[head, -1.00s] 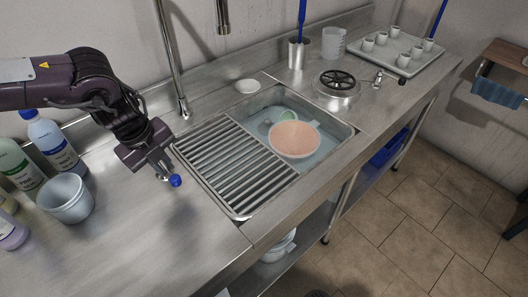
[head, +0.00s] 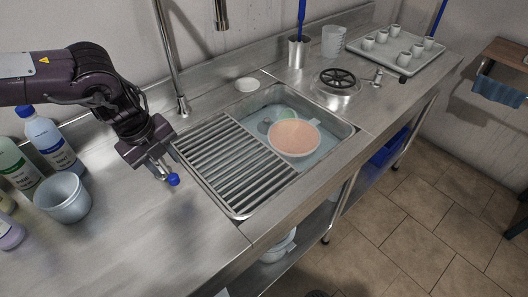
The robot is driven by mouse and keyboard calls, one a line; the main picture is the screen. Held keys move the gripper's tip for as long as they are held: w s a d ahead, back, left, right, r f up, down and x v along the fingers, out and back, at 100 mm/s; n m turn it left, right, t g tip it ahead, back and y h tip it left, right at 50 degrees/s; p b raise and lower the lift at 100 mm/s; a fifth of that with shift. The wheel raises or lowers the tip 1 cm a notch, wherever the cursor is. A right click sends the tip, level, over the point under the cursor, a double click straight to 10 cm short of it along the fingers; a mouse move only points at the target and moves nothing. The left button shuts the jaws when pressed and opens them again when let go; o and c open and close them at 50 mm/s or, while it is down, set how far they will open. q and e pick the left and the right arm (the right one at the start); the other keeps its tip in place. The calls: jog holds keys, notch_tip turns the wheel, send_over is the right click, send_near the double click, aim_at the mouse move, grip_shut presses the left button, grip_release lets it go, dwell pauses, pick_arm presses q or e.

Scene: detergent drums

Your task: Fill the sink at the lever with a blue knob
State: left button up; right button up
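The lever's blue knob (head: 173,179) stands over the steel counter just left of the sink's slatted drainer. My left gripper (head: 159,171) points down at the lever, with its fingertips right beside the knob. I cannot tell whether the fingers are closed on the lever's stem or apart around it. The sink (head: 335,128) holds bluish water. A pinkish round bowl (head: 294,137) and a greenish round piece partly behind it are in the basin. The tall faucet pipe (head: 170,60) rises behind the drainer. My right gripper is not in view.
Detergent bottles (head: 50,142) and a grey-white tub (head: 63,198) stand at the left, near my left arm. A small white dish (head: 247,85) lies behind the sink. A tray of cups (head: 400,62) is at the back right. The counter's front left is clear.

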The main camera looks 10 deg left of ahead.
pick_arm(q)
jog(key=shift+o, duration=0.4)
jog(key=o, duration=0.3)
jog(key=shift+r, duration=0.2)
jog(key=shift+s+a+r+p, duration=0.15)
jog(key=shift+r+p, duration=0.55)
jog(key=shift+r, duration=0.35)
jog(key=shift+s+a+r+p, duration=0.1)
jog(key=shift+r+p, duration=0.55)
jog(key=shift+r, duration=0.35)
jog(key=shift+r, duration=0.1)
